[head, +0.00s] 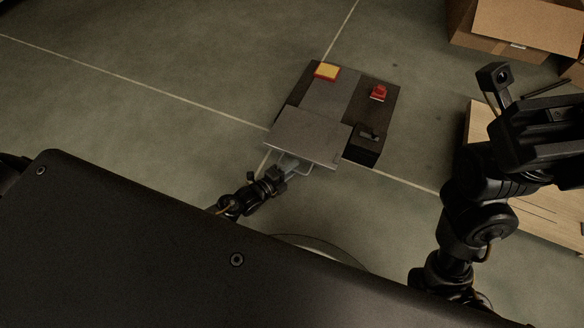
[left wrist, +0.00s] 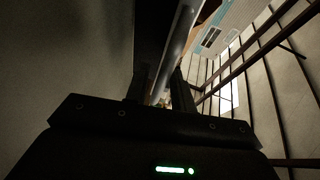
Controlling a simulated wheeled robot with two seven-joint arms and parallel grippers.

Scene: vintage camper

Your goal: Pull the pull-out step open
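The pull-out step (head: 303,136) is a flat grey panel at the front of a low dark unit on the floor. A pale loop handle (head: 297,167) sticks out from its front edge. My left gripper (head: 283,174) is at this handle, reaching in from the lower left. In the left wrist view a light bar (left wrist: 178,45) runs between the two dark fingers (left wrist: 160,92). Whether the fingers press on it is too dark to tell. My right gripper (head: 545,128) is raised at the right, away from the unit; its finger gap does not show clearly.
On the unit are a yellow-topped red block (head: 327,71), a red item (head: 378,92) and a black box (head: 366,142). Cardboard boxes (head: 520,25) and a wooden pallet-like stack (head: 540,215) stand at the right. The floor left of the unit is clear.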

